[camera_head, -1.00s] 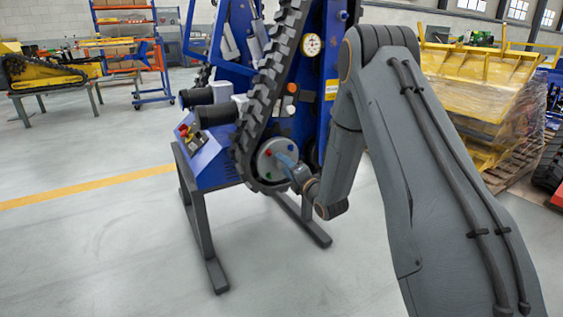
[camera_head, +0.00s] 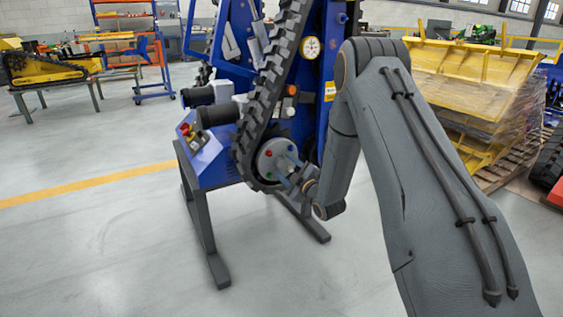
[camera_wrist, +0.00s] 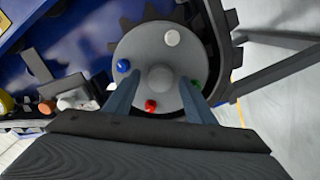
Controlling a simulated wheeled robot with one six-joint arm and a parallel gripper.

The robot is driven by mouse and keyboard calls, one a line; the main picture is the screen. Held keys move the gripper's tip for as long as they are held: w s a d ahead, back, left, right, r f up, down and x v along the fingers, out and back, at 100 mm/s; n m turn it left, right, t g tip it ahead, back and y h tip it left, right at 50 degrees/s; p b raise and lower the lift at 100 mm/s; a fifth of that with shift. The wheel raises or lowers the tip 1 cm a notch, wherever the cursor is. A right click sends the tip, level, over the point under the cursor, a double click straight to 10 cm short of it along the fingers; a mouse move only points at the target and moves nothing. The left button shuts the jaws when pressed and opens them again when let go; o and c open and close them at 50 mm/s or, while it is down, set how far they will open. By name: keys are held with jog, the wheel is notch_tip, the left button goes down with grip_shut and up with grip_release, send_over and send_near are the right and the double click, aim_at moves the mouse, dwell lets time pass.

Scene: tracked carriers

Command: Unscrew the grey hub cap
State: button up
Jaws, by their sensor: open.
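A round grey wheel disc (camera_wrist: 138,48) faces my wrist camera, with a grey raised boss (camera_wrist: 161,78) at its centre. Around the boss sit a pale grey-white cap (camera_wrist: 172,38), a blue cap (camera_wrist: 123,65), a red cap (camera_wrist: 150,106) and a green cap (camera_wrist: 196,82). I cannot tell for certain whether the boss or the pale cap is the grey hub cap. My gripper (camera_wrist: 161,80) is open, its fingers on either side of the boss in the picture; contact cannot be told. In the head view, my gripper (camera_head: 288,171) is at the disc (camera_head: 263,165).
A black toothed track (camera_head: 270,85) runs around the disc on a blue machine (camera_head: 210,160). The machine stands on grey legs (camera_head: 205,235). A yellow wrapped load (camera_head: 455,90) is at right. The floor in front and left is open.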

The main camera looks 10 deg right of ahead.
jog(key=m+p, duration=0.1)
jog(key=m, duration=0.4)
jog(key=shift+r, duration=0.1)
jog(key=m+p, duration=0.1)
jog(key=m, duration=0.4)
jog(key=shift+m+p, duration=0.3)
jog(key=shift+c, duration=0.3)
jog(key=c, duration=0.9)
jog(key=shift+o, duration=0.2)
jog(key=n, duration=0.7)
jog(key=shift+p, duration=0.3)
jog(key=shift+n, duration=1.4)
jog(key=n, duration=0.4)
jog(key=shift+s, duration=0.1)
jog(key=n, duration=0.5)
jog(key=shift+n, duration=0.4)
